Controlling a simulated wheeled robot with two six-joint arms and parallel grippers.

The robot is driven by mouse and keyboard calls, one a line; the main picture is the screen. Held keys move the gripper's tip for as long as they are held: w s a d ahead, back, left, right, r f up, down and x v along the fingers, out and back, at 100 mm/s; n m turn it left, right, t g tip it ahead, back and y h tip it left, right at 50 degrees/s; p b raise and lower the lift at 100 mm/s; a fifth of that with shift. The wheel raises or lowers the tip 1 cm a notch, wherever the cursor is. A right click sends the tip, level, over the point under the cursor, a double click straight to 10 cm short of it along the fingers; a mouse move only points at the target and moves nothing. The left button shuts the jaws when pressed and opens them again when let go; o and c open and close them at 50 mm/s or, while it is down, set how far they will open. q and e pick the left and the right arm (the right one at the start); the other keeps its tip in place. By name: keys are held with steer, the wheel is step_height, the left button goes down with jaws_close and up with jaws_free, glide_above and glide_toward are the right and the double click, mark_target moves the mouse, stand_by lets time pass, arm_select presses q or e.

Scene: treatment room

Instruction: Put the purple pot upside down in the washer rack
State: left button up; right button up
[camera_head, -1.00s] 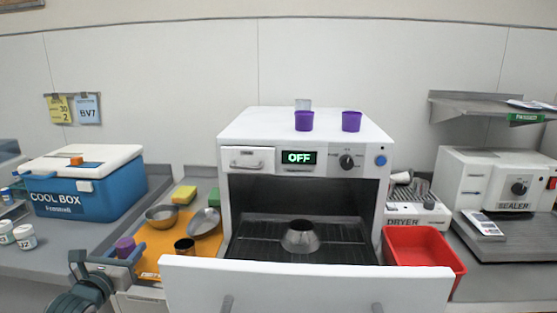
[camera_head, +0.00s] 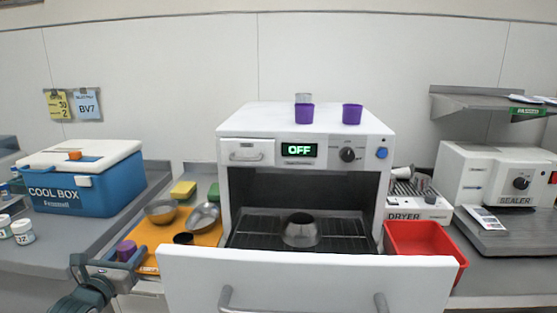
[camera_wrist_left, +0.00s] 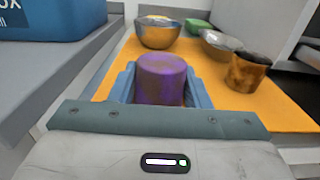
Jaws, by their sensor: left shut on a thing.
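The purple pot (camera_wrist_left: 162,78) sits between the fingers of my left gripper (camera_head: 128,252), which is shut on it. It is over the front left part of the orange mat; I cannot tell whether it touches the mat. It also shows in the head view (camera_head: 126,250). Two more purple pots stand on top of the washer, one on the left (camera_head: 304,113) and one on the right (camera_head: 352,114). The washer's door (camera_head: 300,285) is down, and its rack (camera_head: 345,234) shows inside with an upside-down metal bowl (camera_head: 300,230) on it. My right gripper is not in view.
The orange mat (camera_head: 149,236) carries metal bowls (camera_head: 160,211) (camera_head: 204,216) and a dark-stained pot (camera_wrist_left: 247,73). A blue cool box (camera_head: 70,190) stands on the left. A red bin (camera_head: 425,240) is right of the washer. The rack has room beside the bowl.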

arm_select(q)
steer(key=shift+f+b, duration=0.3)
steer(key=shift+f, duration=0.25)
steer(key=o, duration=0.9)
steer(key=shift+r, duration=0.1)
steer(key=s, duration=1)
steer(key=shift+s+a, duration=0.4)
